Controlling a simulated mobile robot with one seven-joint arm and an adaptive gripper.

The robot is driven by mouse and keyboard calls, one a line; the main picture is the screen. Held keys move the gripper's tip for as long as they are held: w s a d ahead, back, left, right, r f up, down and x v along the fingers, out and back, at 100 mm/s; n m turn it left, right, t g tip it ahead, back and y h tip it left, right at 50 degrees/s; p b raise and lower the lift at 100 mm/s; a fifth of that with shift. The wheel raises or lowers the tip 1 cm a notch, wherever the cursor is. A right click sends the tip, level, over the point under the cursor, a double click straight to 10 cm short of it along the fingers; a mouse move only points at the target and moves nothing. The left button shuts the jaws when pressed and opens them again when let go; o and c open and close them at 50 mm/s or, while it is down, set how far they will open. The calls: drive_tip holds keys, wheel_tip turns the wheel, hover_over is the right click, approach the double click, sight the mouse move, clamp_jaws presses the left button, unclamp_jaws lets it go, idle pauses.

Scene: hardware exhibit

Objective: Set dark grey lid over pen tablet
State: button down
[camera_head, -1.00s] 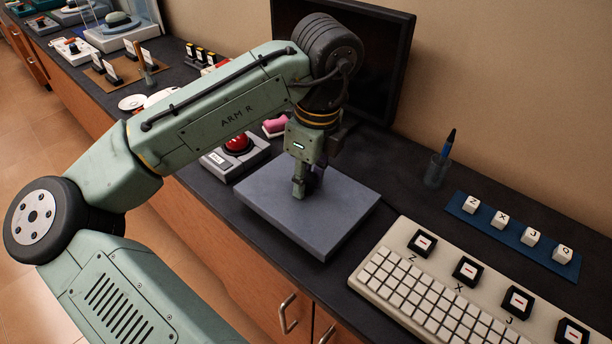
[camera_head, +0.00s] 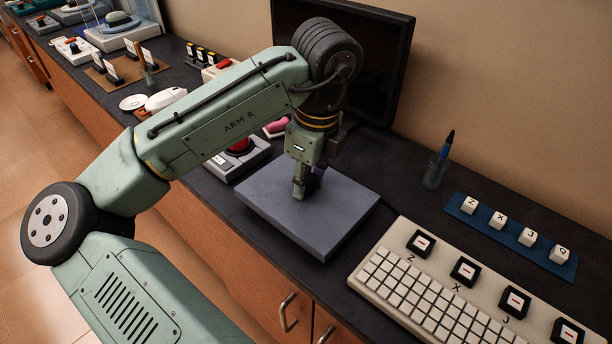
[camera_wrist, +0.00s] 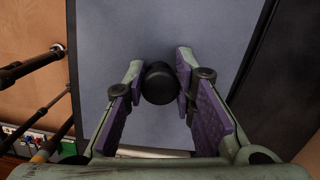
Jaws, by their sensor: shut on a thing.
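The dark grey lid (camera_head: 306,218) is a flat, thick rectangular slab at the front of the dark counter, in the middle of the head view. Its flat top (camera_wrist: 215,35) fills much of the wrist view, with a round black knob (camera_wrist: 160,84) standing on it. My gripper (camera_head: 302,190) points down at the lid's top; in the wrist view its two purple-padded fingers (camera_wrist: 160,88) are on either side of the knob, shut on it. The pen tablet is not visible; anything beneath the lid is hidden. I cannot tell whether the lid touches the counter.
A red button box (camera_head: 238,158) stands just left of the lid. A large white keyboard (camera_head: 440,290) is close on the right, with a blue strip of keycaps (camera_head: 512,236) behind it. A pen cup (camera_head: 435,172) and a dark monitor (camera_head: 375,70) stand at the back.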

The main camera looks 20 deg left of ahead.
drive_tip(key=shift+f+b, duration=0.5)
drive_tip(key=shift+f, duration=0.4)
idle(0.8)
drive_tip(key=c, duration=1.2)
unclamp_jaws()
drive_tip(key=shift+c, duration=0.2)
drive_tip(key=o, duration=0.5)
drive_tip(key=shift+r, duration=0.15)
drive_tip(key=shift+r+p, duration=3.45)
drive_tip(key=shift+p, duration=0.5)
